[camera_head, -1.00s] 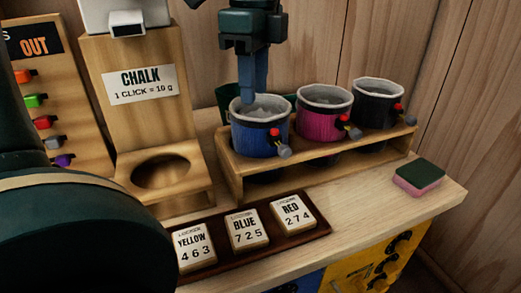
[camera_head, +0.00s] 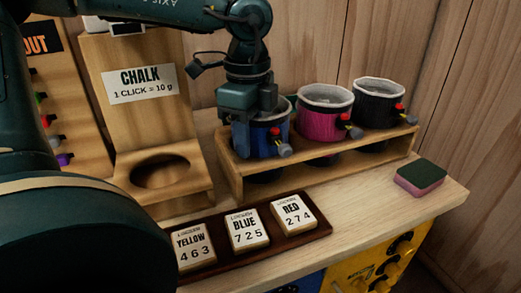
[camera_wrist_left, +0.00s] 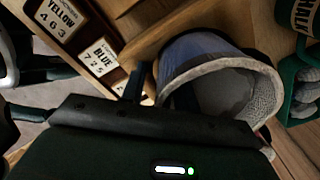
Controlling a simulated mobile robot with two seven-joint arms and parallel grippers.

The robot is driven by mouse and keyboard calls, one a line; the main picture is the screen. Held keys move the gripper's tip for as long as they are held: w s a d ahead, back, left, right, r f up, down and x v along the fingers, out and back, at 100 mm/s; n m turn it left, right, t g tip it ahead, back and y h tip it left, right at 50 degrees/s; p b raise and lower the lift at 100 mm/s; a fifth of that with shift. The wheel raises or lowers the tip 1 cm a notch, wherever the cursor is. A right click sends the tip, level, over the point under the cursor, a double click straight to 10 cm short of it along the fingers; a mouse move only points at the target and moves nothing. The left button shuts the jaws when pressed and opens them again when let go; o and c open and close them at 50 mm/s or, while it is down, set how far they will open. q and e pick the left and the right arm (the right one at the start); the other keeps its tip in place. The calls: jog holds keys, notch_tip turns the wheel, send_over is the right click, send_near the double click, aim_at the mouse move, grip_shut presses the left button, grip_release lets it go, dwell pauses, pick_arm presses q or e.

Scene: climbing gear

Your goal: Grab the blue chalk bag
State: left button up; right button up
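The blue chalk bag (camera_head: 262,145) has a pale rim and sits in the left slot of the wooden rack, its upper part mostly behind my left gripper (camera_head: 262,132). The gripper points down over the bag, its fingers apart at the bag's sides; contact cannot be told. In the left wrist view the bag (camera_wrist_left: 205,55) shows its open, pale-lined mouth, and one dark finger stands just outside its wall. The other finger is largely hidden there. My right gripper is not in view.
A pink bag (camera_head: 322,122) and a black bag (camera_head: 377,112) share the wooden rack (camera_head: 300,163). A chalk dispenser (camera_head: 140,125) stands left. Locker number tiles lie on a dark tray (camera_head: 317,233) in front. A green-and-pink sponge (camera_head: 420,178) lies right.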

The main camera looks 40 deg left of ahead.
pick_arm(q)
jog(key=shift+c, duration=0.3)
grip_shut()
dwell(0.4)
